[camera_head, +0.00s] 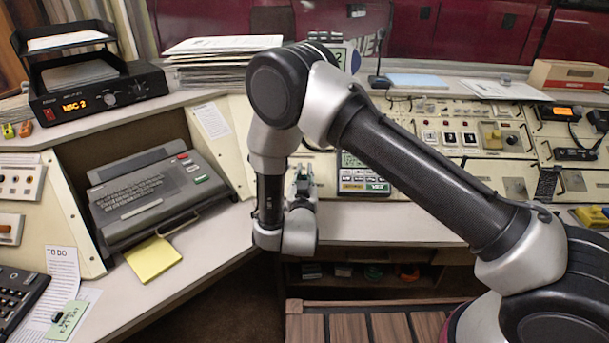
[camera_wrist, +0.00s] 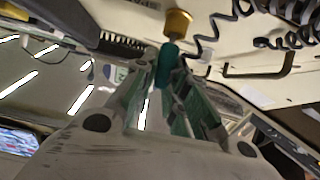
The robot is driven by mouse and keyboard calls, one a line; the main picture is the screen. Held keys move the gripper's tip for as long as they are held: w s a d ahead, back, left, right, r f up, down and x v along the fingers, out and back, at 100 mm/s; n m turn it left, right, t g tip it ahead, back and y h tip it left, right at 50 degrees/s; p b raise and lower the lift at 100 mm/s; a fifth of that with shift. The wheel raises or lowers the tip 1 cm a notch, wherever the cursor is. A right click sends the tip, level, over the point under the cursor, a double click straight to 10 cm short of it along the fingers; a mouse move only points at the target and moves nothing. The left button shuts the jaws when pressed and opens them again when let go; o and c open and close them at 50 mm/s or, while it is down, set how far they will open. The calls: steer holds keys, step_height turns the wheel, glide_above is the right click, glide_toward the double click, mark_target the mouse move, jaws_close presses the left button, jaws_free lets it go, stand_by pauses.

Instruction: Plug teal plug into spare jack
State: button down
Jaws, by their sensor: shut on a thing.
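My gripper (camera_wrist: 165,72) is shut on the teal plug (camera_wrist: 166,58) in the wrist view, with the plug's end sticking out beyond the fingertips. A brass-coloured round fitting (camera_wrist: 178,22), which may be the spare jack, stands out from the cream panel just past the plug. Plug and fitting look very close and nearly in line; I cannot tell whether they touch. In the head view my gripper (camera_head: 303,182) is in front of the cream panel behind the desk, partly hidden by my wrist. The plug cannot be made out clearly there.
Black coiled cords (camera_wrist: 285,15) and a dark handle (camera_wrist: 258,68) are close by the brass fitting. In the head view a grey typewriter-like unit (camera_head: 155,192) is left of my gripper, and a small display unit (camera_head: 364,172) is just right of it. Bare desk lies below.

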steer(key=shift+w+d+f, duration=0.1)
steer(key=shift+w+f, duration=0.05)
steer(key=shift+f, duration=0.35)
stand_by(1.3)
steer(key=shift+f, duration=0.1)
stand_by(0.4)
steer(key=c, duration=1.4)
jaws_free()
steer(key=shift+o, duration=0.2)
steer(key=s, duration=1.2)
steer(key=shift+s+a, duration=0.2)
steer(key=shift+a, duration=0.1)
steer(key=shift+r, duration=0.2)
steer(key=shift+w, duration=0.1)
